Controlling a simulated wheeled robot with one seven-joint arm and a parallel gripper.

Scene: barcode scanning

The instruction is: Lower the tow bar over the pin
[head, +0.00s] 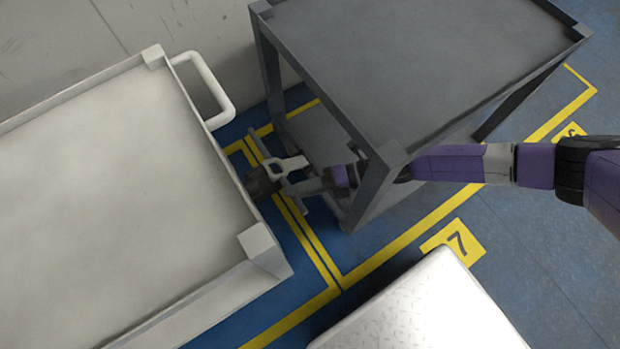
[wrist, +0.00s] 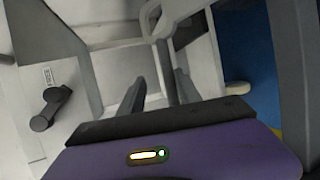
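My gripper (head: 290,178) reaches through the grey stand's frame toward the cream cart (head: 205,125). In the wrist view its two dark fingers (wrist: 160,88) are apart, with pale background visible between them. A pale loop with a narrow stem (wrist: 158,24) rises just beyond the fingers; I cannot tell whether it is the tow bar or a cart handle. A dark fitting (head: 262,182) sits at the cart's near side, beside the fingertips in the head view. A dark crank-shaped part (wrist: 52,106) shows at left in the wrist view. I cannot make out the pin clearly.
The grey stand (head: 385,165) has legs and a top edge close around my forearm. A white treadplate box (head: 430,310) stands at the front. A white handle (head: 218,88) juts from the cart's far end. Blue floor with yellow lines (head: 325,262) lies between them.

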